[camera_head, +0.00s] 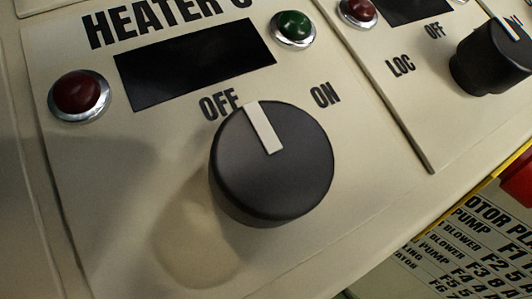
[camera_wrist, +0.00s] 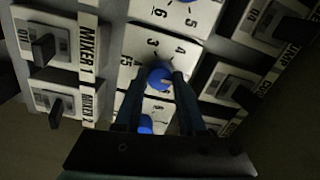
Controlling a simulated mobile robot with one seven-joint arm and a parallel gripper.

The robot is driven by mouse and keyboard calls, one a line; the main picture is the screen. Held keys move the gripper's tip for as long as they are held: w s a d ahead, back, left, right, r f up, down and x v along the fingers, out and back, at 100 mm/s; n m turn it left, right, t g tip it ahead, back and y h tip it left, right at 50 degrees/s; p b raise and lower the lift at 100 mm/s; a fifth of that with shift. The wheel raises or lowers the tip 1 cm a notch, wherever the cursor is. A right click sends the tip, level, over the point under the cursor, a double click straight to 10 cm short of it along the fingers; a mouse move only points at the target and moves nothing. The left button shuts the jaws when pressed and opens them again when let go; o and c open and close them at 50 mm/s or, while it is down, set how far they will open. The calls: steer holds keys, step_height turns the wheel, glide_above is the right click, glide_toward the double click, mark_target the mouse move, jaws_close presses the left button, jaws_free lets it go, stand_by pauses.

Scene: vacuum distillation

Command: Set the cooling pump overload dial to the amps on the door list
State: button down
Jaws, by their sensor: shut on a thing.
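In the wrist view, a small round blue dial (camera_wrist: 160,75) sits on a white overload unit with printed numbers around it; 3, 4 and 5 can be made out. My gripper (camera_wrist: 159,82) has one dark finger on each side of this dial and is shut on it. The exact pointer setting is too small to read. In the head view, part of the door list (camera_head: 478,250) shows at the lower right, a white sheet with black rows for pumps and blowers. It is cut off and slanted, so the amps column cannot be read fully.
Another blue dial (camera_wrist: 145,123) sits below the held one. Breakers labelled MIXER 1 (camera_wrist: 45,45) and MIXER 2 (camera_wrist: 60,103) stand on the left, and more breakers (camera_wrist: 232,85) on the right. In the head view, a heater panel knob (camera_head: 272,165) is near OFF.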

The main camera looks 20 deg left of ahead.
steer(key=c, duration=0.5)
jaws_free()
steer(key=shift+s+d, duration=0.1)
steer(key=v, duration=1.2)
steer(key=shift+s+d, duration=0.25)
steer(key=shift+d, duration=0.05)
